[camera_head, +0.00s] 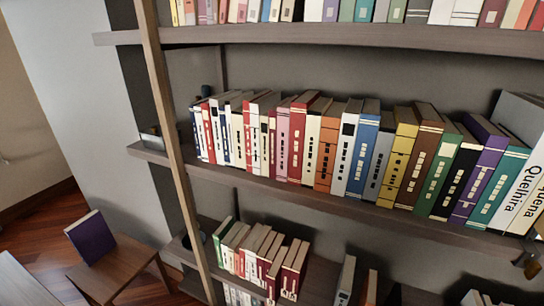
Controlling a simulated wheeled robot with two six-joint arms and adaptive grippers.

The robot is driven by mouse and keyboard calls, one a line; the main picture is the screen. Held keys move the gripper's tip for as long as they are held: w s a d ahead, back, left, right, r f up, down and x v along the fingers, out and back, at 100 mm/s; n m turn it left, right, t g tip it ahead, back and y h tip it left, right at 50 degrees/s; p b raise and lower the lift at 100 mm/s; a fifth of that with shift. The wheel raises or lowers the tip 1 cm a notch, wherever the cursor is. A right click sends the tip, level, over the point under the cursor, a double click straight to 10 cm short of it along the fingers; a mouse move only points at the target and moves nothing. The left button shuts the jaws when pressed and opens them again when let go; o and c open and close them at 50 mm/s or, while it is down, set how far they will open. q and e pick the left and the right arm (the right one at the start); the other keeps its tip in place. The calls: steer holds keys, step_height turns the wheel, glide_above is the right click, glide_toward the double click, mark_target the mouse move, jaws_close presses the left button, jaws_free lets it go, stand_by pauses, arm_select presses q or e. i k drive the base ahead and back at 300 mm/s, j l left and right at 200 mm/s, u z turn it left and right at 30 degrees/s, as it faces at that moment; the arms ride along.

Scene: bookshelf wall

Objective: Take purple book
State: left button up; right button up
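A purple book (481,172) stands upright in the row on the middle shelf, toward its right end. It is between a black book (456,172) and a teal book (500,185), with its spine facing me. Another dark purple book (91,238) stands slightly tilted on a small wooden table at the lower left. A small metallic part at the right edge, below the shelf, looks like the tip of my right gripper (529,262). It is mostly out of frame, so its opening cannot be told, and it is apart from the purple book. My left gripper is not in view.
The middle shelf (330,205) is tightly packed with books; large white books (522,195) stand at its right end. Other shelves with books are above and below. A slanted upright post (170,130) bounds the shelves on the left. The wooden table (122,268) stands on the floor.

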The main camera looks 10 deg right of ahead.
mark_target(91, 236)
steer(key=u, duration=1.3)
